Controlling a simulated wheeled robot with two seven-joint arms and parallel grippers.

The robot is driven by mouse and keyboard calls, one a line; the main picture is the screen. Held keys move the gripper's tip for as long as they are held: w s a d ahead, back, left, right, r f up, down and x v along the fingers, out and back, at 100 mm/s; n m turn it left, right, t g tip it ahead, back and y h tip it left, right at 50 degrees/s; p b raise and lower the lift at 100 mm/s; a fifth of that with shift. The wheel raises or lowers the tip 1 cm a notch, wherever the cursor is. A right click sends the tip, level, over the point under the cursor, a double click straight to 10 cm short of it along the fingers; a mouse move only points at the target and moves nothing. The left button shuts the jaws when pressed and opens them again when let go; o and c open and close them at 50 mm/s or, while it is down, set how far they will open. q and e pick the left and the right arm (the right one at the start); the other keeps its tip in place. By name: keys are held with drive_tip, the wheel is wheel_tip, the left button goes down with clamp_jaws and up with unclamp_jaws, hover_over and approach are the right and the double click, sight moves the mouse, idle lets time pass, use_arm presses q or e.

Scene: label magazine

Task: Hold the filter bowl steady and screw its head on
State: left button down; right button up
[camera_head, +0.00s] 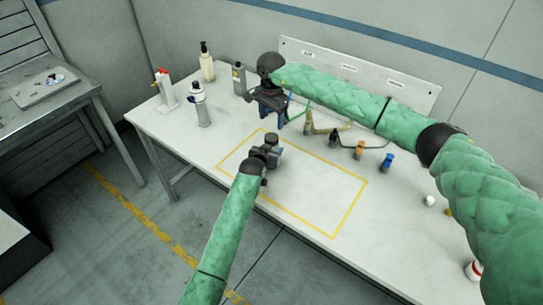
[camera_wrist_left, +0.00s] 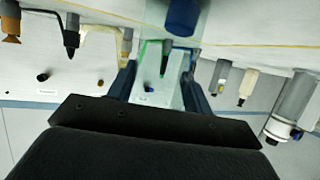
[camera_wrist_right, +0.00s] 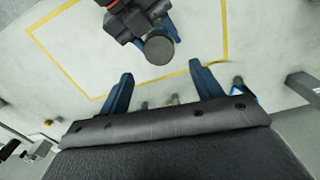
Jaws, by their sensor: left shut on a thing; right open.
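My left gripper (camera_head: 265,168) is over the yellow-outlined part of the table, shut on a dark grey, round-topped piece (camera_head: 272,139), which I take as the filter bowl. Its flat round top (camera_wrist_right: 160,48) shows in the right wrist view, between the left fingers. My right gripper (camera_head: 271,108) is open and empty, just behind and above the left one. Its two blue fingers (camera_wrist_right: 163,90) are apart, clear of the grey piece. I cannot tell whether the head is on the bowl. In the left wrist view a dark blue part (camera_wrist_left: 183,15) shows near the left fingers (camera_wrist_left: 160,85).
A white-and-red dispenser (camera_head: 165,90), a white cylinder (camera_head: 200,107) and a pump bottle (camera_head: 207,64) stand at the table's left. An orange piece (camera_head: 360,148) and a blue piece (camera_head: 388,160) stand behind the yellow outline (camera_head: 350,205). The outline's right part is clear.

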sight(271, 137)
drive_tip(key=shift+n, duration=0.7)
drive_tip(key=shift+f, duration=0.1)
drive_tip(key=shift+f, duration=3.9)
drive_tip(key=c, duration=1)
drive_tip(key=m, duration=0.6)
drive_tip(key=shift+m, duration=0.3)
